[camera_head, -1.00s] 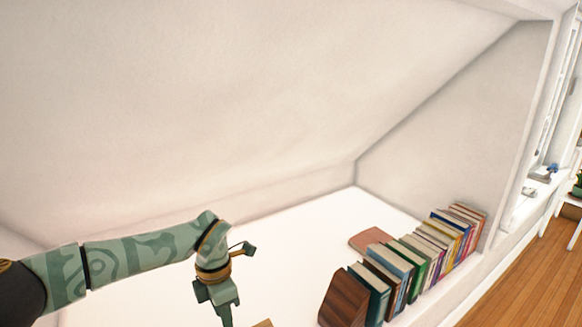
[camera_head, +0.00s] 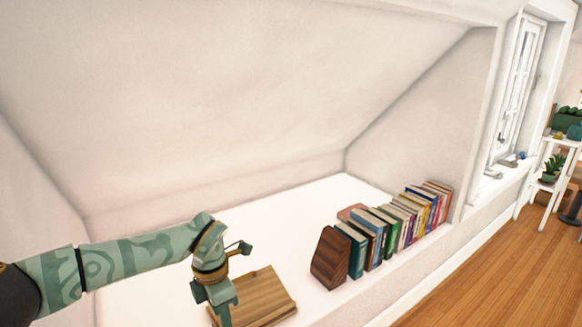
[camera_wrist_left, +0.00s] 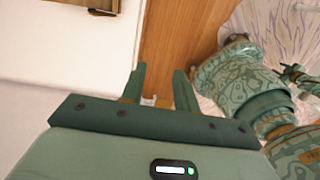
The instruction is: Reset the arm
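My left arm comes in from the left in the head view, and its gripper (camera_head: 222,308) hangs down beside a wooden board on the white ledge. In the left wrist view, the two fingers of the left gripper (camera_wrist_left: 160,80) stand apart with nothing held between them. They point across the ledge edge and a strip of wooden floor. Green patterned parts of my own body show at the right of that view.
The wooden board (camera_head: 262,294) lies on the white ledge (camera_head: 290,215). A row of books (camera_head: 388,226) with a dark wooden bookend (camera_head: 330,258) stands along the ledge's front edge. The sloped ceiling (camera_head: 230,100) comes down behind. Wooden floor (camera_head: 485,285) is open at right.

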